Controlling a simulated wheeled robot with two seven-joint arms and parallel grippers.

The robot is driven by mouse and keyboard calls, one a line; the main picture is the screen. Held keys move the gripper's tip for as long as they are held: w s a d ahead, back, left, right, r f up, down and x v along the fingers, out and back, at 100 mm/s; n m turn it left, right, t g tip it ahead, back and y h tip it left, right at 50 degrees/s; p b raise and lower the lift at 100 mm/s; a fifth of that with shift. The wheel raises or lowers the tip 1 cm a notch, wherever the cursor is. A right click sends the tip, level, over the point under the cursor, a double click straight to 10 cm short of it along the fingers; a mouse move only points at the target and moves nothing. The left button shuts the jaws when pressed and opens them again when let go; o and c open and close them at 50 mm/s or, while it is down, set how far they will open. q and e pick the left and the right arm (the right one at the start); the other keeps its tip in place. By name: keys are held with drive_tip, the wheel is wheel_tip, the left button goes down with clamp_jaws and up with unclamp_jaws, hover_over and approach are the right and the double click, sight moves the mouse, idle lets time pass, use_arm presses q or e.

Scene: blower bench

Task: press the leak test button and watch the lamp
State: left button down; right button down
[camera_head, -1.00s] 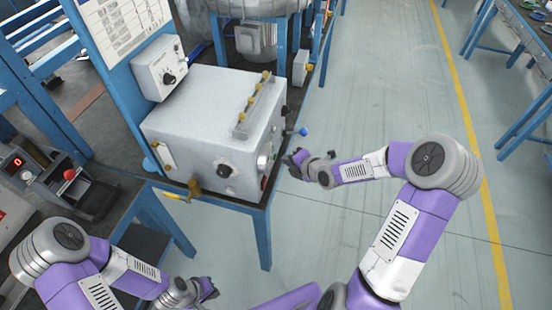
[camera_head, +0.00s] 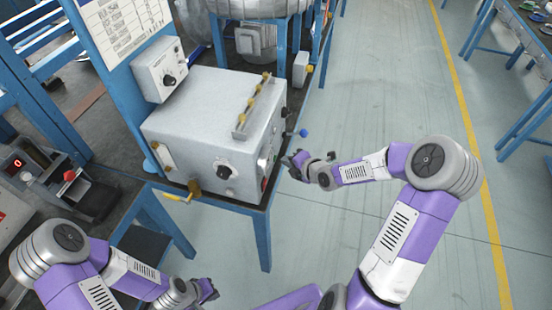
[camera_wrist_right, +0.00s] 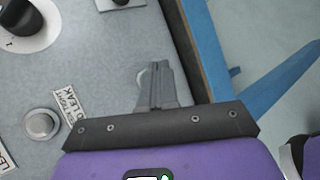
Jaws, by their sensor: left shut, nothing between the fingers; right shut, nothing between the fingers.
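The grey test box (camera_head: 200,120) stands on the blue-framed bench, with a black knob (camera_head: 223,172) on its front. My right gripper (camera_head: 292,160) is beside the box's right side. In the right wrist view its shut fingertips (camera_wrist_right: 158,85) are in front of a grey panel, holding nothing; contact cannot be told. Left of them is a round grey cap (camera_wrist_right: 41,124), which looks unlit, beside a label (camera_wrist_right: 70,105) that reads partly "LIGHT" and "LEAK". Another label is cut off at the left edge. My left gripper (camera_head: 208,290) is shut and empty, low in the head view, apart from the bench.
A blue-tipped lever (camera_head: 303,132) juts from the box near my right gripper. A yellow-handled valve (camera_head: 185,193) sticks out at the front. A small control box (camera_head: 160,68) is mounted behind. The floor right of the bench is clear.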

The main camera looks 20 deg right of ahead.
idle(0.8)
drive_tip(key=shift+w+a+b, duration=0.3)
drive_tip(key=shift+b, duration=0.35)
drive_tip(key=shift+w+a+b, duration=0.2)
drive_tip(key=shift+a+b, duration=0.1)
drive_tip(key=shift+b, duration=0.2)
idle(0.5)
drive_tip(key=shift+d, duration=0.1)
drive_tip(key=shift+s+d+p, duration=0.45)
drive_tip(key=shift+s+d, duration=0.05)
idle(0.4)
drive_tip(key=s+d+p, duration=0.1)
drive_tip(key=d, duration=0.1)
drive_tip(key=s+d+p, duration=0.2)
drive_tip(key=shift+s, duration=0.1)
